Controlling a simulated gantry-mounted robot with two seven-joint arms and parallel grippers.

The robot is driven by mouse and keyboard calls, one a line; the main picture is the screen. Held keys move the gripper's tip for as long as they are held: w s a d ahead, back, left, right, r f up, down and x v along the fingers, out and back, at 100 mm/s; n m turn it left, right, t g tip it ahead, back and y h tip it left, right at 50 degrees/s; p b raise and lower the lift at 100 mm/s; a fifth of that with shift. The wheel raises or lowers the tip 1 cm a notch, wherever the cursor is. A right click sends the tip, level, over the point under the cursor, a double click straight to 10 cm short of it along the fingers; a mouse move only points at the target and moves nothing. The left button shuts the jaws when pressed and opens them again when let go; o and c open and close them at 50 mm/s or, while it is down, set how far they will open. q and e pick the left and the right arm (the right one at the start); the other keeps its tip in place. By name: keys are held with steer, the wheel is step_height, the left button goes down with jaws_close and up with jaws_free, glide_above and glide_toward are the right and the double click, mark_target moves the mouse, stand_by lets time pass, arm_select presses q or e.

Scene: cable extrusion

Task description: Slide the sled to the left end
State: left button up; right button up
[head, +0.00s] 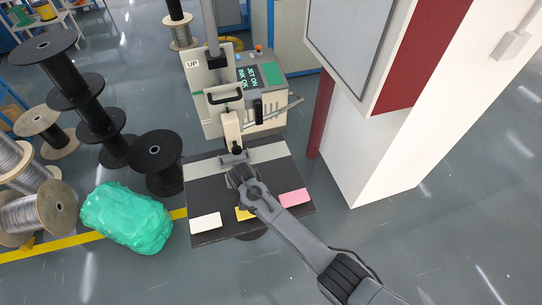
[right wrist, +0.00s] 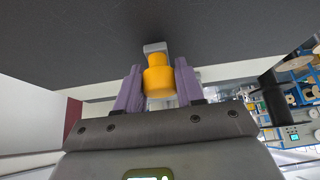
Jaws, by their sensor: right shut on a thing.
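My right gripper (head: 238,176) reaches in from the lower right of the head view, over the black board in front of the machine. In the right wrist view its purple fingers (right wrist: 158,72) stand on either side of an orange knob (right wrist: 158,84) and are shut on it. The knob is on a short grey metal piece (right wrist: 153,47) against a dark surface. In the head view a grey bracket (head: 234,157) sits just beyond the gripper, below a white upright arm (head: 232,128); I cannot tell which part is the sled. The knob is hidden there. My left gripper is out of view.
White (head: 206,223), yellow (head: 245,214) and pink (head: 294,197) cards lie along the front of the black board (head: 222,234). Black spools (head: 157,160) and a green wrapped bundle (head: 127,218) stand to the left. A white pillar (head: 375,150) stands to the right.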

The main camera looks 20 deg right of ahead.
steer(key=shift+a, duration=0.2)
steer(key=shift+w+a+b, duration=0.1)
steer(key=shift+a+b, duration=1)
steer(key=shift+a, duration=2.25)
steer(key=shift+a+f+b, duration=0.1)
steer(key=shift+a+b, duration=1.5)
steer(key=shift+a, duration=0.6)
steer(key=shift+a+b, duration=0.45)
steer(key=shift+a, duration=0.3)
steer(key=o, duration=0.8)
